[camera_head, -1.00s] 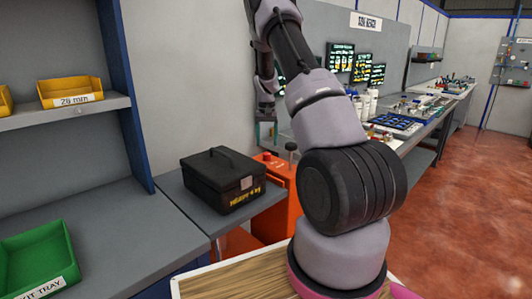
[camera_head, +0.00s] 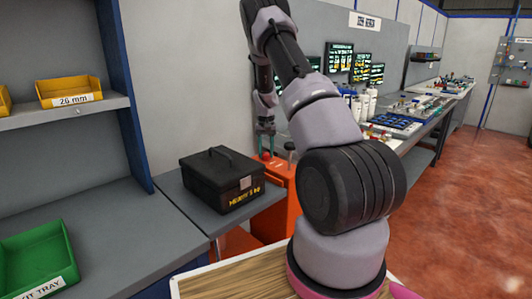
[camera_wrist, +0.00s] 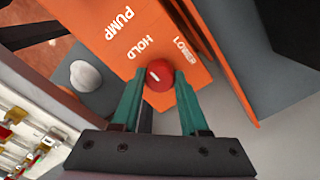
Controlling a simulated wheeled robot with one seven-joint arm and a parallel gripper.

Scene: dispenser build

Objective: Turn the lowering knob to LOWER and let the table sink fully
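The red knob (camera_wrist: 158,76), with a white mark on its face, sits on the orange panel (camera_wrist: 205,72) in the wrist view. The panel's lettering reads PUMP, HOLD and LOWER; HOLD is just above the knob and LOWER is to the upper right. My gripper (camera_wrist: 159,80) has its two teal fingers on either side of the knob, seemingly with small gaps. It looks open around the knob. In the head view my gripper (camera_head: 265,142) points down at the top of the orange unit (camera_head: 284,212). The knob is small there.
A black case (camera_head: 221,181) lies on a grey table top (camera_head: 190,205) beside the orange unit. A grey ball-topped lever (camera_wrist: 86,76) is left of the panel lettering in the wrist view. A green kit tray (camera_head: 38,262) is at the left; a workbench runs behind.

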